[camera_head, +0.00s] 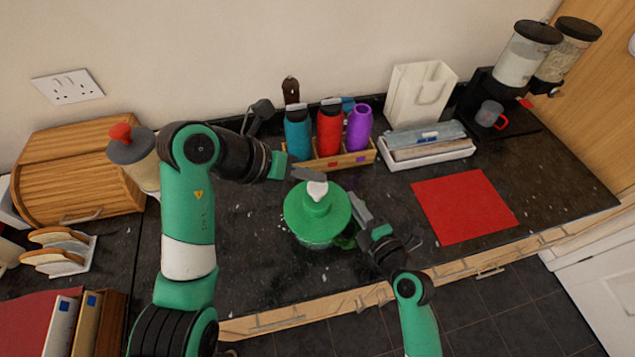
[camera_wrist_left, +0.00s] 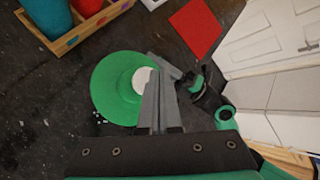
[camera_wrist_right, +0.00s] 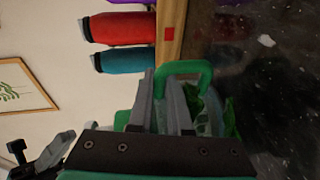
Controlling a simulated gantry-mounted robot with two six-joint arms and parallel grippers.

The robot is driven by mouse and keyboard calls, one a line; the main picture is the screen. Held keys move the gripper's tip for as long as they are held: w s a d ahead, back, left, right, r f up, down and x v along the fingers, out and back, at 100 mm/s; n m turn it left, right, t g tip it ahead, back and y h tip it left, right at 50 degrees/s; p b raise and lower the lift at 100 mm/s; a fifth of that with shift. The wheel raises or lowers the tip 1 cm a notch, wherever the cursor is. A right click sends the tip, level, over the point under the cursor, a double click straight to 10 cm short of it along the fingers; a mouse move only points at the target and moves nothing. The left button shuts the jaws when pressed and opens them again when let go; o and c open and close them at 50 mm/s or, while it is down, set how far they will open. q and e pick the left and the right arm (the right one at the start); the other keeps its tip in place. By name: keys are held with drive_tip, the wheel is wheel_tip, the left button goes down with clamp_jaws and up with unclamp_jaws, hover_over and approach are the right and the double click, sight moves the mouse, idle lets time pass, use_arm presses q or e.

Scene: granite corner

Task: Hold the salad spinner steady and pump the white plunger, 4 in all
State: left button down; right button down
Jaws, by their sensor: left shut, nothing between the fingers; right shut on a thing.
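The salad spinner has a green lid (camera_head: 300,219) and stands upright on the dark counter. Its white plunger (camera_head: 317,190) sticks up from the lid's middle and also shows in the left wrist view (camera_wrist_left: 142,78). My left gripper (camera_head: 322,176) is shut and empty, its tips just over the plunger; I cannot tell whether they touch it. My right gripper (camera_head: 360,212) is at the spinner's right side. In the right wrist view its fingers (camera_wrist_right: 160,100) are shut on the green handle (camera_wrist_right: 185,68). The clear bowl (camera_wrist_right: 218,110) shows green leaves inside.
A wooden rack (camera_head: 345,160) with teal, red and purple bottles stands close behind the spinner. A white tray (camera_head: 430,155) and a red mat (camera_head: 463,206) lie to the right. A wooden bread box (camera_head: 80,175) stands left. The counter's front edge is near the spinner.

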sight(314, 188)
use_arm(q)
drive_tip(key=shift+f, duration=0.15)
idle(0.5)
drive_tip(key=shift+f, duration=0.3)
drive_tip(key=shift+f, duration=1.6)
idle(1.4)
drive_tip(key=shift+r, duration=2)
drive_tip(key=shift+r, duration=2.55)
